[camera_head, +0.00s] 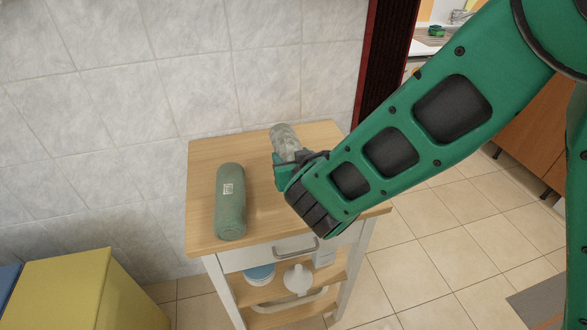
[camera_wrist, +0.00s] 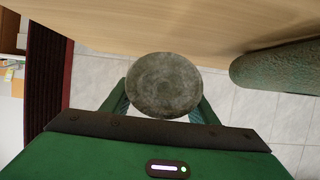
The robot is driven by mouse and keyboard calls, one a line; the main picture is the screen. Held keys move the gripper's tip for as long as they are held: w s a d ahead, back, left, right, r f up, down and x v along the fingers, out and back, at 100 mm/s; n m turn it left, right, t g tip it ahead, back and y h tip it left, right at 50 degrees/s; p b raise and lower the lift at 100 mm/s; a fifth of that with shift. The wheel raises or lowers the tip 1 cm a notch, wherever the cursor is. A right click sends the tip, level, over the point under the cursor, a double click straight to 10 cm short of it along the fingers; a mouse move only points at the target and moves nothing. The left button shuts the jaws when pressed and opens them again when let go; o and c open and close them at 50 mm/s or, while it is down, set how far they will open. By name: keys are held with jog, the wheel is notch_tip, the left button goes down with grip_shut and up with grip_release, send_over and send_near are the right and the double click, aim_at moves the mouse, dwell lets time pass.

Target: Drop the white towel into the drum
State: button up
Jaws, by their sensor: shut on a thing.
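The white towel (camera_head: 285,138) is a pale grey-white roll in the head view, at the back of the wooden trolley top. My gripper (camera_head: 284,163) is shut on it. In the wrist view the towel shows as a round, mottled grey end (camera_wrist: 164,85) between the two green fingers of my gripper (camera_wrist: 162,104). It is over or close to the trolley top; I cannot tell whether it touches the wood. My gripper hides its lower part. I see nothing that is clearly the drum.
A green roll (camera_head: 230,200) lies on the trolley top (camera_head: 208,160), left of my gripper; it also shows in the wrist view (camera_wrist: 280,68). The lower shelves hold a blue-and-white tub (camera_head: 259,274) and a white bottle (camera_head: 298,279). A yellow box (camera_head: 75,290) stands lower left. Tiled floor is clear at right.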

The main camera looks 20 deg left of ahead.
jog(key=shift+f, duration=2)
jog(key=shift+f, duration=0.1)
jog(key=o, duration=1.3)
jog(key=shift+s, duration=0.1)
jog(key=v, duration=1)
jog(key=shift+s+r, duration=0.2)
jog(key=shift+r, duration=0.05)
jog(key=shift+s+d+r, duration=0.25)
jog(key=shift+s+d, duration=0.15)
jog(key=shift+d, duration=0.1)
